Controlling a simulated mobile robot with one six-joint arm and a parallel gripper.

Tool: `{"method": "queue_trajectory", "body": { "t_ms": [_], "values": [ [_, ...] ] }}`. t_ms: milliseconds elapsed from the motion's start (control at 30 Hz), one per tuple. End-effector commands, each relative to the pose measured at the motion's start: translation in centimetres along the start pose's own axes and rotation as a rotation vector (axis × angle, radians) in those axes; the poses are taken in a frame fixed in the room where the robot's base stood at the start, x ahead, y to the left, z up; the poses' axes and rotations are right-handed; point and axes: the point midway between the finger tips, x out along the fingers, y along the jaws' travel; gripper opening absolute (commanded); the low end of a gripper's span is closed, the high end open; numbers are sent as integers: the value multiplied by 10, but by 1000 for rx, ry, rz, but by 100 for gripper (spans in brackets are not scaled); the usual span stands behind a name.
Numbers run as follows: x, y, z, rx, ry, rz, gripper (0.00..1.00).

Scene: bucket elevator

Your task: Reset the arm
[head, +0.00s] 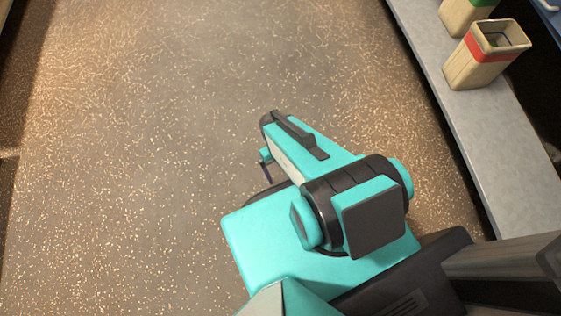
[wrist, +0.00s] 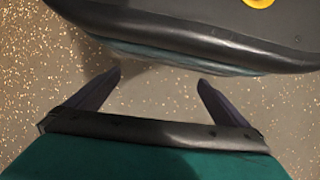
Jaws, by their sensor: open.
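My arm is folded over my teal base in the head view, low and right of the middle. My gripper (wrist: 160,83) shows in the wrist view with its two dark fingers spread apart. Nothing is between the fingers but speckled floor. The dark rounded edge of my own body lies just beyond the fingertips. In the head view the fingers are mostly hidden behind the arm.
A grey ledge (head: 480,130) runs along the right side. A beige container with a red band (head: 485,55) stands on it, and one with a green band (head: 468,14) is behind. The speckled floor (head: 170,130) ahead and left is clear.

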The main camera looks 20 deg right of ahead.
Motion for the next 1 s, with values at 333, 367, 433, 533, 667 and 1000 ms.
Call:
{"method": "queue_trajectory", "body": {
  "t_ms": [333, 367, 433, 533, 667, 1000],
  "values": [
    [7, -29, 12, 44, -26, -57, 100],
    [7, -29, 12, 43, -26, -57, 100],
    [7, -29, 12, 43, -26, -57, 100],
    [6, -28, 12, 42, -26, -56, 100],
    [0, -28, 14, 42, -25, -56, 100],
    [-42, -26, 32, 42, -25, -56, 100]
  ]
}}
